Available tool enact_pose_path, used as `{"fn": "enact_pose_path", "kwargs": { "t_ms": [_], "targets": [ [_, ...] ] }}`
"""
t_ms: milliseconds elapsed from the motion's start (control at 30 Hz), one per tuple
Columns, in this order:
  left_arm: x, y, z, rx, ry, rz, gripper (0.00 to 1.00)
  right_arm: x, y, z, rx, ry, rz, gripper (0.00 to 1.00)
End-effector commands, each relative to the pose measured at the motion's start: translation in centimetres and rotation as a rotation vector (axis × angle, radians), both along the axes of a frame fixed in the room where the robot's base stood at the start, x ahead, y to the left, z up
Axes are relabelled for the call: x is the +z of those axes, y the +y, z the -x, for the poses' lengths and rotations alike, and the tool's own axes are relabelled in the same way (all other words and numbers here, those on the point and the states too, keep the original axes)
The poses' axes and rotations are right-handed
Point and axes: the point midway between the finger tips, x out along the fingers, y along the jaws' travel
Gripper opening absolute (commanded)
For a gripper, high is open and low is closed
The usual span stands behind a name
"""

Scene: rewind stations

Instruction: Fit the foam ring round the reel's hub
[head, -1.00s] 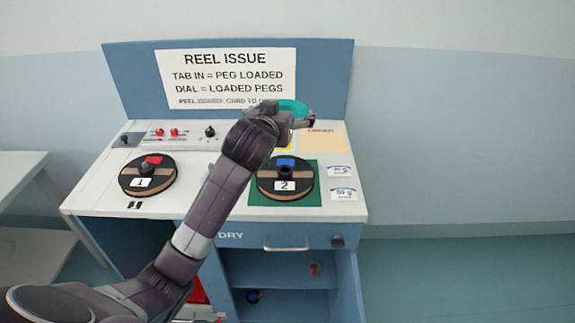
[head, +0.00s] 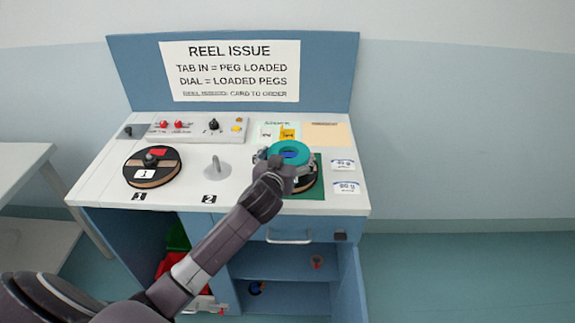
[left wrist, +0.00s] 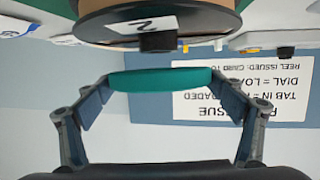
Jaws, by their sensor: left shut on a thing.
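The teal foam ring (head: 276,153) is held in my left gripper (head: 288,160) above reel 2 (head: 307,188). In the left wrist view the ring (left wrist: 160,80) spans between the two fingers. That view is upside down, with reel 2 (left wrist: 105,26) and its dark hub (left wrist: 158,42) at the top. A gap shows between ring and hub there, so the ring is not round the hub. In the head view the gripper and ring hide most of reel 2, which lies on the green mat (head: 310,195). My right gripper is not in view.
Reel 1 (head: 150,180) sits at the left of the white bench top. A bare grey peg (head: 215,168) stands by the number 2 mark. A switch panel (head: 195,129) is behind. Two labelled cards (head: 345,186) lie right of the mat. A drawer handle (head: 289,238) projects in front.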

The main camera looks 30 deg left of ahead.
Motion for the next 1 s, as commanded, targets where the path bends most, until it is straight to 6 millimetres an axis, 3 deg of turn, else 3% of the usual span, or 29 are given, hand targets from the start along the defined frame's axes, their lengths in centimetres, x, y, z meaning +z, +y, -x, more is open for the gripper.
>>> {"fn": "enact_pose_path", "kwargs": {
  "t_ms": [100, 233, 567, 600, 700, 1000],
  "targets": [
    [-2.2, 0.0, 0.1, 0.001, 0.005, 0.0, 0.77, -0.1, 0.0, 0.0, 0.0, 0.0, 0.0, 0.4],
    [-3.5, 0.0, 0.1, 0.0, 0.004, 0.0, 0.77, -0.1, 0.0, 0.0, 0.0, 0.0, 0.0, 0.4],
    [-3.8, 0.0, 0.0, 0.0, 0.002, 0.0, 0.77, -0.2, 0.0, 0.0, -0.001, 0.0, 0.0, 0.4],
    [-3.8, 0.0, 0.0, 0.0, 0.002, 0.0, 0.89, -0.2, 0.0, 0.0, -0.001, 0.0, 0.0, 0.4],
    [-3.7, 0.0, 0.0, 0.0, 0.002, 0.0, 1.0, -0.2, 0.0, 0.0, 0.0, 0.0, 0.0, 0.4],
    [-3.6, 0.0, 0.0, 0.0, 0.002, 0.0, 1.0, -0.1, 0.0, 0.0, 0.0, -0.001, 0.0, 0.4]
  ]
}}
